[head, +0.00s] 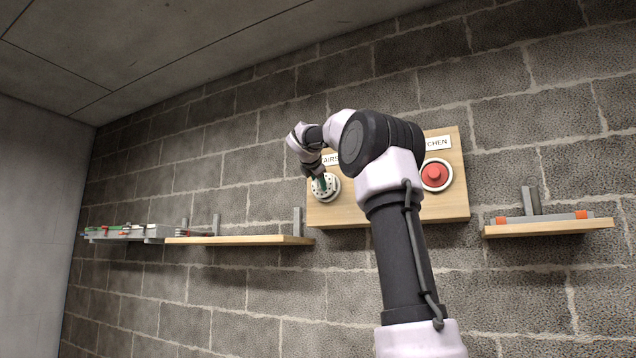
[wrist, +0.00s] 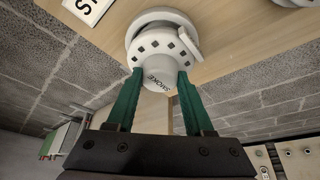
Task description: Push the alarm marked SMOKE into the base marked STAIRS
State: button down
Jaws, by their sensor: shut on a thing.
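The white round alarm marked SMOKE (wrist: 158,72) is between the green fingers of my gripper (wrist: 157,88) in the wrist view. My gripper is shut on it. The alarm's back faces the white round base (wrist: 150,16) on the wooden board, and they overlap in view; I cannot tell whether it is fully seated. In the head view the alarm (head: 331,188) is at the board's left side, below a label ending in "AIRS" (head: 329,159), partly hidden by my arm. My gripper (head: 321,184) is in front of it.
The wooden board (head: 400,206) also bears a red round thing in a white ring (head: 435,174), under a label ending in "CHEN" (head: 438,143). A long wooden shelf (head: 240,240) is at the left, a shorter shelf (head: 550,229) at the right. Grey items (head: 125,232) lie far left.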

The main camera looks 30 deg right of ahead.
jog(key=shift+w+d, duration=0.45)
jog(key=shift+d, duration=0.15)
dwell(1.0)
grip_release()
dwell(0.8)
jog(key=s+a, duration=0.5)
jog(key=a, duration=0.2)
jog(key=shift+s, duration=0.25)
dwell(0.7)
dwell(0.4)
